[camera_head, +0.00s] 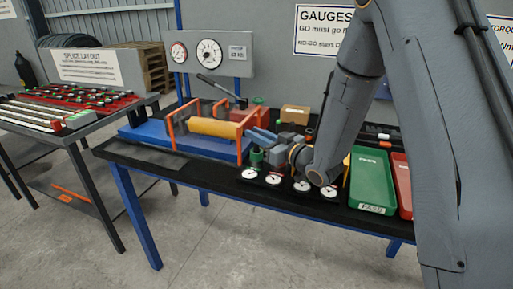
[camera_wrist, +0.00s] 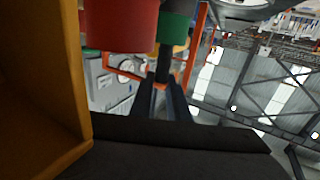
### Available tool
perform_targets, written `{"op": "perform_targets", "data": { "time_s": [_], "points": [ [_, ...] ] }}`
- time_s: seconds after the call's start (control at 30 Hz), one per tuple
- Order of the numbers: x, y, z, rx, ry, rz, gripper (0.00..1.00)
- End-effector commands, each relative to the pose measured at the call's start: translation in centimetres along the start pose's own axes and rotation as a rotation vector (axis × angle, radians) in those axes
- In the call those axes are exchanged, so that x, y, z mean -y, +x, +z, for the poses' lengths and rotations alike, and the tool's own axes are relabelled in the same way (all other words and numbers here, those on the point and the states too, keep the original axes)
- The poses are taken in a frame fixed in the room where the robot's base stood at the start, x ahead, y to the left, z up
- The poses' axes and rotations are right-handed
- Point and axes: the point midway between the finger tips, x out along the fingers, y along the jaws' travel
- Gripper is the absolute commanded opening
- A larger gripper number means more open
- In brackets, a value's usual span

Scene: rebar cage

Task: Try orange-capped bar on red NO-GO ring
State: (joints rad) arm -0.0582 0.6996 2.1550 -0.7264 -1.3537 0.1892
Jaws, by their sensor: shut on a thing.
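My gripper (camera_head: 262,138) is above the bench, beside the orange-framed rig, with its fingers pointing left. In the wrist view my gripper (camera_wrist: 163,88) is shut on a dark bar (camera_wrist: 164,64). A large red cylinder (camera_wrist: 120,25) is close by on the left, apart from the bar. In the head view a green ring-shaped piece (camera_head: 256,156) is just below the fingers; the red one is not clear there.
Several white dials (camera_head: 273,180) line the bench's front edge below my arm. A green PASS tray (camera_head: 371,180) and a red tray (camera_head: 402,180) stand to the right. The orange-framed rig (camera_head: 215,128) with a yellow cylinder is at left. A large orange-yellow surface (camera_wrist: 40,90) fills the wrist view's left.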

Motion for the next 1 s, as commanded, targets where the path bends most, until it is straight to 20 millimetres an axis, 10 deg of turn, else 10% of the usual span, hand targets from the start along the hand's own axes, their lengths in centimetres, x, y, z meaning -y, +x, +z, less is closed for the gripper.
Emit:
{"op": "perform_targets", "data": {
  "time_s": [1.0],
  "points": [
    [0.0, 0.0, -9.0, -0.003, -0.002, 0.000, 0.00]
  ]
}}
